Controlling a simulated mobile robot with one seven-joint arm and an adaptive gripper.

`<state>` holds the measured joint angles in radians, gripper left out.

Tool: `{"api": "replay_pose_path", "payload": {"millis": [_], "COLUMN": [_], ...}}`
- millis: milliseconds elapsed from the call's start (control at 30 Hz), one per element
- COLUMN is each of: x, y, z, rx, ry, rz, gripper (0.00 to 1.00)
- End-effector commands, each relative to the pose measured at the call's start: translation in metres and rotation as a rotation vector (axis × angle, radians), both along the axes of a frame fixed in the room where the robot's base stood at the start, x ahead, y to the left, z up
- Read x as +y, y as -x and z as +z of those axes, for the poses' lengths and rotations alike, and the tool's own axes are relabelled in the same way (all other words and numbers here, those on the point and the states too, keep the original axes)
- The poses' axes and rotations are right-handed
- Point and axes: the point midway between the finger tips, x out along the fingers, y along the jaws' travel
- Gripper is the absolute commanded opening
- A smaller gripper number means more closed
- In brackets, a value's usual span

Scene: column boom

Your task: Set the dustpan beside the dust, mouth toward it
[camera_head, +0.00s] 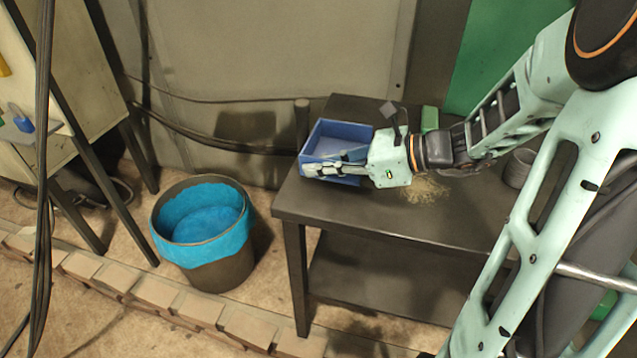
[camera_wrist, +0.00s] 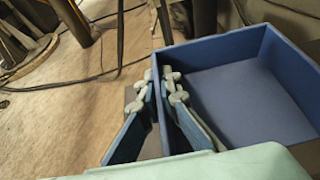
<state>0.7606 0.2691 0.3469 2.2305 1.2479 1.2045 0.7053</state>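A blue, tray-like dustpan (camera_head: 345,132) with raised walls sits at the left end of the dark table. In the wrist view, the dustpan (camera_wrist: 250,100) shows a flat floor and upright walls; its near side is hidden by my gripper body. My gripper (camera_head: 318,170) reaches in from the right, low over the table. In the wrist view, my gripper (camera_wrist: 160,88) has a finger on each side of one dustpan wall, both close against it; it looks shut on that wall. The dust (camera_head: 425,190) is a loose tan pile on the table, right of the dustpan, partly under my wrist.
The dark table (camera_head: 385,218) has a lower shelf. A green object (camera_head: 430,118) lies near its back, and a grey cylindrical container (camera_head: 518,168) stands to the right. A bin with a blue liner (camera_head: 205,225) stands on the floor left of the table. The front of the tabletop is clear.

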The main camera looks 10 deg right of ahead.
Motion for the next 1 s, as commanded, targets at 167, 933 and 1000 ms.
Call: {"api": "replay_pose_path", "payload": {"millis": [167,933,1000], "x": [0.000,0.000,0.000], "y": [0.000,0.001,0.001], "z": [-0.027,-0.033,-0.033], "rx": [0.000,0.001,0.001], "ry": [0.000,0.000,0.000], "rz": [0.000,0.000,0.000], "gripper": [0.00,0.22,0.22]}}
